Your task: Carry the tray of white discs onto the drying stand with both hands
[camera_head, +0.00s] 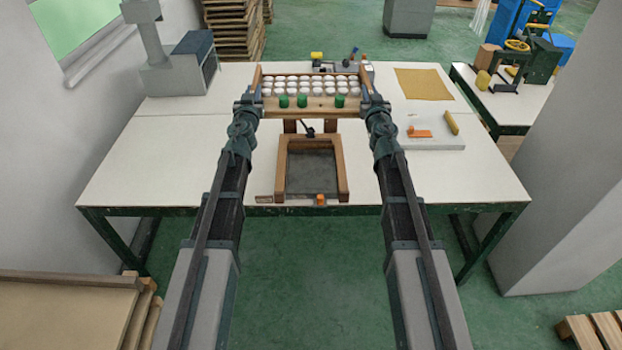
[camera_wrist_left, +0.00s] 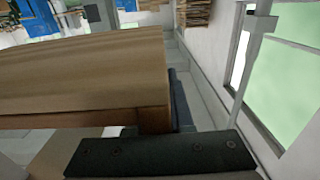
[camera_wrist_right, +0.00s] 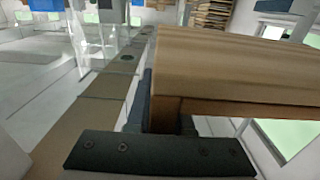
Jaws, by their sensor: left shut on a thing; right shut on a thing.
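The tray's wooden end fills much of the left wrist view (camera_wrist_left: 85,75) and the right wrist view (camera_wrist_right: 235,75). A wooden frame with a grey panel (camera_head: 341,170) stands nearer on the table; I cannot tell whether it is the drying stand.
A grey machine (camera_head: 182,68) stands at the back left of the white table (camera_head: 150,150). At right lie a yellow sheet (camera_head: 424,84) and a white board with an orange block (camera_head: 420,133) and a yellow roll (camera_head: 451,123). Small items sit behind the tray. The table's front left is clear.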

